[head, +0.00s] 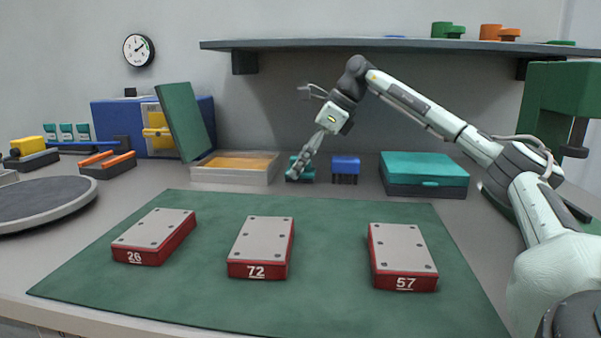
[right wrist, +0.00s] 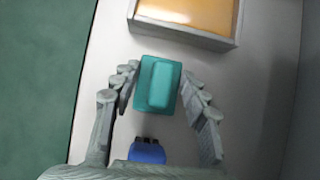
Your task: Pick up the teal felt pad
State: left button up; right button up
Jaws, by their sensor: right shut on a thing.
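The teal felt pad (head: 307,175) is at the back of the table, past the green mat, and is partly hidden by my right gripper (head: 298,167). In the right wrist view the teal felt pad (right wrist: 160,86) is a rounded block with a raised middle, lying between the two fingers of my right gripper (right wrist: 160,92). My right gripper reaches down onto it from above and is shut on it. Whether the pad touches the table is not clear. My left gripper is not in view.
A tray with orange contents (head: 235,177) stands just left of the pad. A blue brush (head: 346,165) stands just right, then a teal case (head: 424,172). Red blocks numbered 26 (head: 155,236), 72 (head: 260,246) and 57 (head: 402,257) rest on the green mat (head: 330,305). A shelf (head: 400,43) runs above.

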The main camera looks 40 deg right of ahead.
jog(key=shift+c, duration=0.5)
jog(key=shift+r, duration=0.1)
jog(key=shift+r, duration=0.65)
jog(key=shift+s+a+f, duration=0.25)
jog(key=shift+s+a, duration=0.45)
jog(key=shift+a, duration=0.15)
jog(key=shift+s+a+b, duration=0.35)
jog(key=shift+s+a, duration=0.15)
jog(key=shift+a, duration=0.15)
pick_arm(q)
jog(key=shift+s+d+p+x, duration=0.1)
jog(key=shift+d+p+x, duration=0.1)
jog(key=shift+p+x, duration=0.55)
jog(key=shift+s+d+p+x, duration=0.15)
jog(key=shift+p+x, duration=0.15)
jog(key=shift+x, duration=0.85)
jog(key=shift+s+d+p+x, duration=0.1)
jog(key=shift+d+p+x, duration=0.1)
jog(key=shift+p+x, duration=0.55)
pick_arm(e)
notch_tip(320, 180, up, 14)
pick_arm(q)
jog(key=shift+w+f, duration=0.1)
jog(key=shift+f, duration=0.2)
